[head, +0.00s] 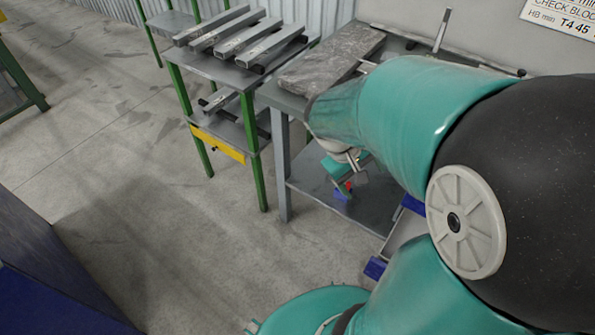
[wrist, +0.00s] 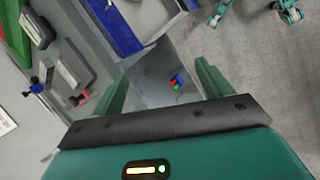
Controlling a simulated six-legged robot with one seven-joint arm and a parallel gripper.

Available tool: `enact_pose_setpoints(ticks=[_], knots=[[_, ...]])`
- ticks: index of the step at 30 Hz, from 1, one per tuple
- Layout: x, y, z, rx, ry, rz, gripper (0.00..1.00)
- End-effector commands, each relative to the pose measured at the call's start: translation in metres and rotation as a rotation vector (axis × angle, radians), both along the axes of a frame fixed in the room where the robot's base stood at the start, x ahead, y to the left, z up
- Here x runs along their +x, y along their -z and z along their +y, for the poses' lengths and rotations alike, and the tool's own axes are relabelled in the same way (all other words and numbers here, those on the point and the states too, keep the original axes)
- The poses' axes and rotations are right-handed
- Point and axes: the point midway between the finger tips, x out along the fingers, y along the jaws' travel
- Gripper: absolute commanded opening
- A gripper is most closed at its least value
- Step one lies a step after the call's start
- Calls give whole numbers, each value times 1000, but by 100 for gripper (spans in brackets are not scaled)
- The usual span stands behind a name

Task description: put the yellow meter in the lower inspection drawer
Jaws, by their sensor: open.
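My gripper (wrist: 162,72) is open in the wrist view, with its two green fingers spread apart. Between and beyond the fingers is a grey surface with a small blue, red and green item (wrist: 177,82) on it. I see nothing gripped. I cannot make out a yellow meter in either view. A blue-edged open tray or drawer (wrist: 122,38) is beyond the fingers at the top of the wrist view; I cannot tell whether it is the lower inspection drawer. In the head view my arm hides much of the table.
In the head view a green-legged rack (head: 262,160) holds grey bars (head: 247,38) and has a yellow strip (head: 217,144). A dark slab (head: 332,58) lies on the grey table. Several blocks, including a grey one (wrist: 75,65), lie left in the wrist view. Floor is open at left.

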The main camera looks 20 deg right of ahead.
Motion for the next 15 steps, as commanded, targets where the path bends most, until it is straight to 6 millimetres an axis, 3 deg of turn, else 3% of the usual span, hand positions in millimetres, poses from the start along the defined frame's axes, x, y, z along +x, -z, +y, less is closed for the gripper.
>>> enact_pose_setpoints(ticks=[9,15], knots=[[-4,-73,99,231,-7,-395,78],[-17,-110,150,391,-30,-587,78]])
